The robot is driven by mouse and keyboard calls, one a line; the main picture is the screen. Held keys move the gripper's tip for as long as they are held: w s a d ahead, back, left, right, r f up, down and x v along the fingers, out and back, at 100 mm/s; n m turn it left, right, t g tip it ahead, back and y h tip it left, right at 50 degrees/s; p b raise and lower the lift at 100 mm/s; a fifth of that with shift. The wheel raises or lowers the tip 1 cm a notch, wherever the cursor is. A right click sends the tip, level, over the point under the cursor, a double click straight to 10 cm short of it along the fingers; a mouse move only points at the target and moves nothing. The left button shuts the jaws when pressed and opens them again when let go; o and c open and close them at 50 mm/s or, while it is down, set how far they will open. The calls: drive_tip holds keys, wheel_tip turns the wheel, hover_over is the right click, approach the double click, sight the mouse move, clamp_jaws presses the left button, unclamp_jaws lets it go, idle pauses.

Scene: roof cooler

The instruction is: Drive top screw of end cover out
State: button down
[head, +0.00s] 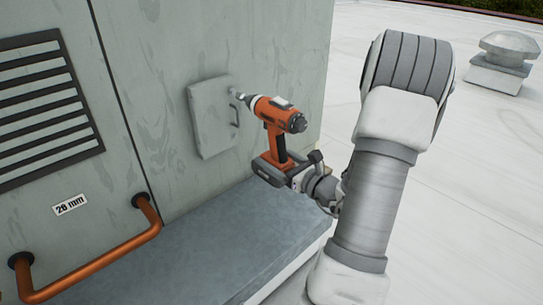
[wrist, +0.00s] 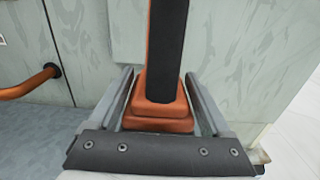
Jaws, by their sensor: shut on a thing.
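An orange and dark grey cordless drill driver (head: 277,131) is held upright in my gripper (head: 283,172). Its nose points left at the upper right of the grey end cover (head: 210,122) on the cooler's wall. The tip is at or very close to the cover's upper right edge; I cannot tell whether it touches the top screw, which is hidden by the nose. The cover has a small dark handle on its right side. In the wrist view my gripper (wrist: 160,115) is shut around the base of the drill's handle (wrist: 165,50).
A louvred vent (head: 45,110) and a "26 mm" label (head: 70,205) are on the cooler's left panel. A copper pipe (head: 95,262) bends out low on the left. A grey ledge (head: 200,245) runs below the cover. A roof vent (head: 503,62) stands far right on open white roof.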

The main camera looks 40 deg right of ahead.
sight(287, 165)
drive_tip(key=shift+s+d+r, duration=0.15)
drive_tip(key=shift+s, duration=1.65)
